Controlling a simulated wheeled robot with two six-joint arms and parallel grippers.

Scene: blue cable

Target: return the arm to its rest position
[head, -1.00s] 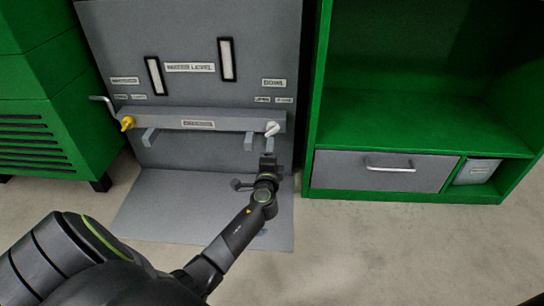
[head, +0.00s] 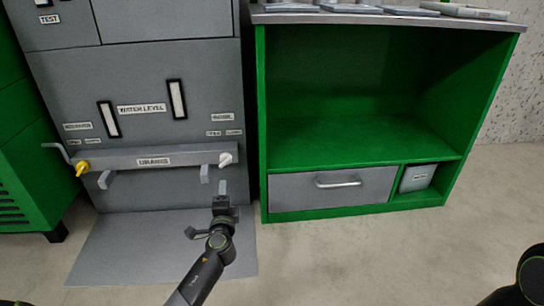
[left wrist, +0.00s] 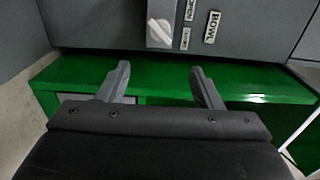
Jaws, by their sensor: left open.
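My left gripper (head: 221,188) is just below the white knob (head: 225,159) at the right end of the drain bar (head: 155,156), in front of the grey panel in the head view. In the left wrist view my left gripper (left wrist: 161,78) has its two fingers spread apart with nothing between them. The white knob (left wrist: 160,32) stands beyond the fingertips there, apart from them. A small part of my right arm (head: 525,280) shows at the lower right edge of the head view; its gripper is hidden from view.
A yellow valve (head: 82,168) is at the bar's left end. A green shelf cabinet (head: 340,158) with a grey drawer (head: 335,190) stands to the right, a green unit (head: 25,180) to the left. Open floor (head: 370,255) lies in front of the cabinet.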

